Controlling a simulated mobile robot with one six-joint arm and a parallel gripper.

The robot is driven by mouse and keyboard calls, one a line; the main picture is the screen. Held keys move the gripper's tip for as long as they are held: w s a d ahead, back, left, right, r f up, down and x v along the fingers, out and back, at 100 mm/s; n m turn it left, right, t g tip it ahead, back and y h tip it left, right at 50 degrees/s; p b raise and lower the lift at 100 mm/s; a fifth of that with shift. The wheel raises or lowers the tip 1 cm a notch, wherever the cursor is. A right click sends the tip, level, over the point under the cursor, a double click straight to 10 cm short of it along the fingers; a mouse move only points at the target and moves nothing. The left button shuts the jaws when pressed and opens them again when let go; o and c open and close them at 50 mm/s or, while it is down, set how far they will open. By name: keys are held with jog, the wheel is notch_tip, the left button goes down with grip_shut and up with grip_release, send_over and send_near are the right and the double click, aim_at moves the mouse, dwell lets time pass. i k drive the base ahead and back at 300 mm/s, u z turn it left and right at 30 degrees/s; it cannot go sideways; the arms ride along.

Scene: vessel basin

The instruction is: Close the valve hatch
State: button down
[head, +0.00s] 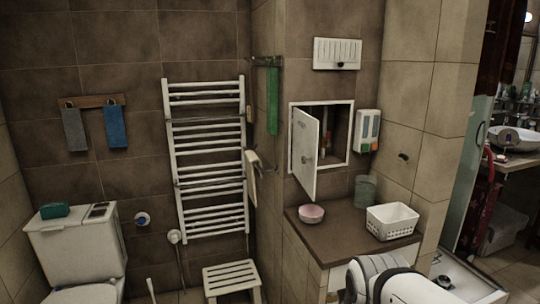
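The valve hatch is a small white door (304,155) in a white frame (351,135) set in the tiled wall, right of centre in the head view. The door stands open, swung out to the left on its left side, with a small knob on it. Behind it the recess (341,127) is dark, with faint pipes that are partly hidden by the door. Part of my white arm shows at the bottom edge, below the counter. My gripper is not in view.
Below the hatch is a brown counter (334,235) with a pink bowl (311,213), a white basket (391,222) and a grey-green cup (365,190). A soap dispenser (367,131) hangs right of the hatch.

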aim_at(305, 127)
jog(key=z, duration=0.05)
jog(key=i, duration=1)
jog(key=u, duration=0.05)
